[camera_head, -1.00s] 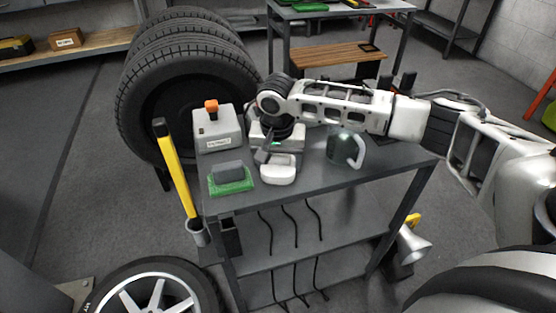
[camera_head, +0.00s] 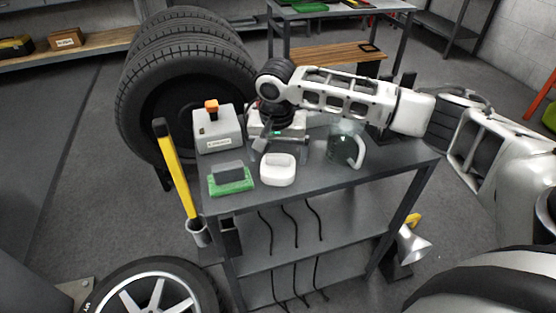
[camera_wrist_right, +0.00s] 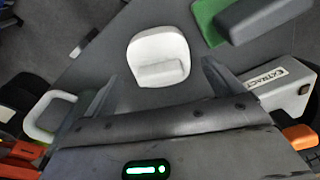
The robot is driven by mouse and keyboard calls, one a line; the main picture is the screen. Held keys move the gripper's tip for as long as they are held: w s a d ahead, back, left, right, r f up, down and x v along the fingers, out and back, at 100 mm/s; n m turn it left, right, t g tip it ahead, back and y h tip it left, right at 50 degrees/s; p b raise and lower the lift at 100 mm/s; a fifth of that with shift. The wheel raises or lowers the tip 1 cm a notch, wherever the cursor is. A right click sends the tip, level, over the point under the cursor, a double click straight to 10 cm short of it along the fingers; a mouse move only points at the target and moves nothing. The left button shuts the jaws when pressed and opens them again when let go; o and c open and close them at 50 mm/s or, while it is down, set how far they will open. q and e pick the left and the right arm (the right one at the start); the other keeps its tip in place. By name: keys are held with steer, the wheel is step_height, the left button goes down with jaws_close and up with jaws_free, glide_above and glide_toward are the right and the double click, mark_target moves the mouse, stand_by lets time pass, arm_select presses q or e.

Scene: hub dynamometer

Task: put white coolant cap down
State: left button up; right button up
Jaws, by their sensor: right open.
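The white coolant cap (camera_head: 278,170) rests on the grey bench top (camera_head: 325,176), near its front edge. It is rounded with a raised bar, and the right wrist view shows it whole (camera_wrist_right: 158,52), beyond my fingers. My right gripper (camera_head: 281,142) is open and empty, just behind and above the cap, with clear space between them. Its two fingers show in the right wrist view (camera_wrist_right: 160,78) on either side of the cap's near end. My left gripper is not in view.
A green-based block (camera_head: 231,180) sits left of the cap. Behind it stands a grey box (camera_head: 217,130) with an orange knob. A dark jug with a white handle (camera_head: 358,152) stands to the right. A yellow bar (camera_head: 175,170) leans at the bench's left side.

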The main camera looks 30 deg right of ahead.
mark_target(277, 169)
step_height(277, 169, up, 9)
steer(key=shift+s+a, duration=0.3)
steer(key=shift+s, duration=0.1)
steer(key=shift+f, duration=0.15)
